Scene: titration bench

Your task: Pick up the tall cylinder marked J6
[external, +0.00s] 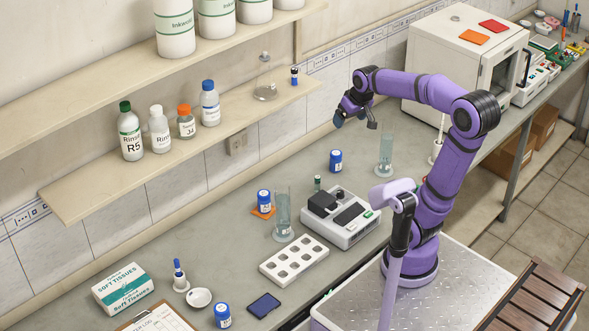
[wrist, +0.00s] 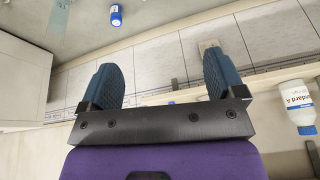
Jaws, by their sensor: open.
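Two tall clear glass cylinders stand upright on the bench. One tall cylinder (external: 385,153) is right of centre, towards the wall; the other tall cylinder (external: 283,212) stands left of the grey instrument. Their markings are too small to read, so I cannot tell which is J6. My gripper (external: 355,121) is open and empty, raised above the bench, to the upper left of the right-hand cylinder and apart from it. In the wrist view its two blue fingers (wrist: 160,78) are wide apart with nothing between them. A clear glass shape (wrist: 57,15), partly cut off, shows at the top left there.
A blue-capped jar (external: 335,161) stands left of the right-hand cylinder. The grey instrument (external: 343,217) and white rack (external: 293,262) are nearer. A bottle shelf (external: 150,173) overhangs the left.

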